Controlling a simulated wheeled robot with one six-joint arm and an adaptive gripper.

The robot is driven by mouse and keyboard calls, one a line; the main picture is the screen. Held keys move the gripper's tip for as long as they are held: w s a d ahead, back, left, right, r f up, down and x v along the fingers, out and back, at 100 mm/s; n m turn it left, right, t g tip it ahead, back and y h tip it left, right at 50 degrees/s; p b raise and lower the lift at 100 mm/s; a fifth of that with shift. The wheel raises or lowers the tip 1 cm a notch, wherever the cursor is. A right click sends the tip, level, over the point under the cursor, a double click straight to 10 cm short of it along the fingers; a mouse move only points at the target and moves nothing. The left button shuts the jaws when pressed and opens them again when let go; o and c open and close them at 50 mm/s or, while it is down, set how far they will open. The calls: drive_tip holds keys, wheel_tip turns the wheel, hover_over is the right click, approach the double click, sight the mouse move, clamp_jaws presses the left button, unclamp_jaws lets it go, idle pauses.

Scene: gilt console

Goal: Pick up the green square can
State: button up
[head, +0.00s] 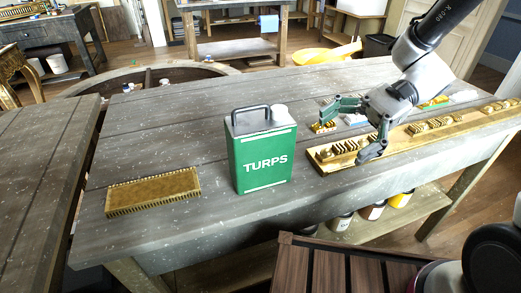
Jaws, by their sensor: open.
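The green square can (263,157) stands upright on the grey wooden table (160,128). It has white "TURPS" lettering, a dark handle and a pale cap on top. My gripper (341,136) is to the right of the can, apart from it and above the table. Its two fingers are spread wide and nothing is between them. One finger points toward the can's upper right, the other hangs down over the gilt moulding.
A long gilt carved moulding (400,143) lies along the table's right front edge. A flat gilt brush-like piece (153,191) lies left of the can. Small gold, green and white items lie behind my gripper. Jars (372,210) stand on the shelf below. The table behind the can is clear.

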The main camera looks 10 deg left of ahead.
sight(270, 135)
drive_tip(key=a+m+y, duration=0.1)
drive_tip(key=a, duration=0.3)
drive_tip(key=a+f+m+y, duration=0.1)
drive_tip(key=a, duration=0.4)
drive_tip(key=s+a+f+m+g+y, duration=0.1)
drive_tip(key=a+m+y, duration=0.1)
drive_tip(key=a, duration=0.3)
drive_tip(key=shift+a+f, duration=0.1)
drive_tip(key=shift+a, duration=0.15)
drive_tip(key=c, duration=1.8)
drive_tip(key=shift+w, duration=0.1)
